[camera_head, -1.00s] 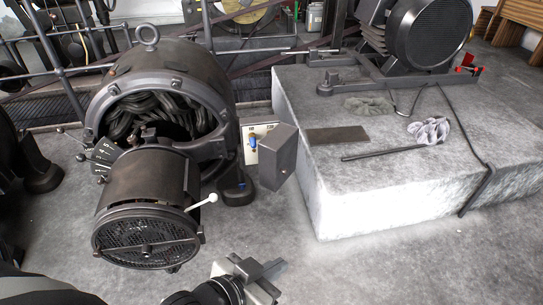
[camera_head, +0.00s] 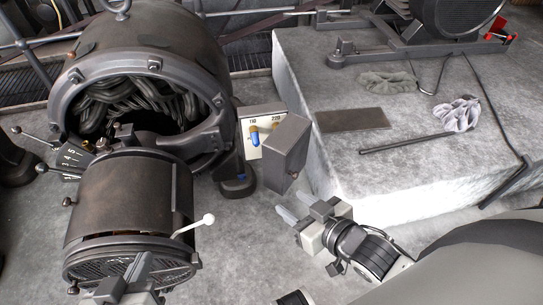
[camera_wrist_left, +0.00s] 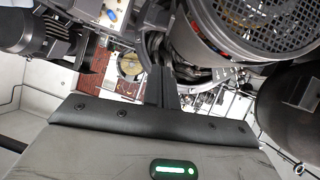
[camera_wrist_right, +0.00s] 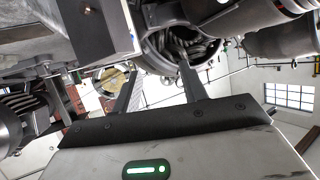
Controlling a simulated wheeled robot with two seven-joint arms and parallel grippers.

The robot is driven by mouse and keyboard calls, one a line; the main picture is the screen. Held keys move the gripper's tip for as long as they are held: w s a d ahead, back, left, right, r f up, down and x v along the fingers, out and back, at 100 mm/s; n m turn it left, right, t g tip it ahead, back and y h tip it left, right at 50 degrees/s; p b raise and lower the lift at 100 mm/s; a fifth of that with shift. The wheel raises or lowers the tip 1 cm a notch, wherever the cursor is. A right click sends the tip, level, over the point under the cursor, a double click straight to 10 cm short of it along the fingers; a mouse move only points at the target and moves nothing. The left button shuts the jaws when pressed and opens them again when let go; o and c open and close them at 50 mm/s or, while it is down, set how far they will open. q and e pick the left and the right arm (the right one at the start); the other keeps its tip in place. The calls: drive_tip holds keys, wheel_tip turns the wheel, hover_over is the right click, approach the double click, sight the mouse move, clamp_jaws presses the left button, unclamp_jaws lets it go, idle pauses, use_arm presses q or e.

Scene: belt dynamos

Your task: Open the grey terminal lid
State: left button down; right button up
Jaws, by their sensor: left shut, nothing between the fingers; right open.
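The grey terminal lid (camera_head: 286,152) is a box-shaped cover with a small stud low on its face. It stands out at the right edge of a pale panel (camera_head: 248,112) marked 110 and 220, whose blue and yellow part shows. The lid also looms large in the right wrist view (camera_wrist_right: 92,28). My right gripper (camera_head: 283,206) is open and empty, below the lid in the head view and apart from it. My left gripper (camera_head: 132,272) is shut and empty, in front of the dynamo's mesh end; its fingers are together in the left wrist view (camera_wrist_left: 160,85).
The dark dynamo (camera_head: 130,200) fills the left, with a white-knobbed lever (camera_head: 197,225) sticking out. Floor shows between dynamo and block.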

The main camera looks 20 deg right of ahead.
sight(290, 158)
drive_tip(key=w+d+f+n+g+y+b, duration=0.1)
drive_tip(key=w+d+f+n+y+b, duration=0.15)
drive_tip(key=d+f, duration=0.5)
drive_tip(key=w+d+f+n+g+y+b, duration=0.15)
drive_tip(key=d+f+b, duration=0.25)
drive_tip(key=d, duration=0.7)
drive_tip(key=w+a+f+b, duration=0.2)
drive_tip(key=w+a, duration=0.1)
drive_tip(key=w, duration=0.2)
drive_tip(key=w+a+f+t+b, duration=0.1)
drive_tip(key=w+a+f+b, duration=0.2)
drive_tip(key=w, duration=0.3)
drive_tip(key=shift+w+a+f, duration=0.15)
drive_tip(key=shift+w+a, duration=0.1)
drive_tip(key=shift+a, duration=0.45)
clamp_jaws()
use_arm(q)
drive_tip(key=w+d+f+t+h, duration=0.1)
drive_tip(key=d+f+t+h, duration=0.1)
drive_tip(key=d+f+h, duration=0.1)
drive_tip(key=shift+w+d+f+h+b, duration=0.2)
drive_tip(key=shift+d+f+h+b, duration=0.15)
drive_tip(key=shift+d, duration=0.5)
use_arm(e)
drive_tip(key=shift+d, duration=0.1)
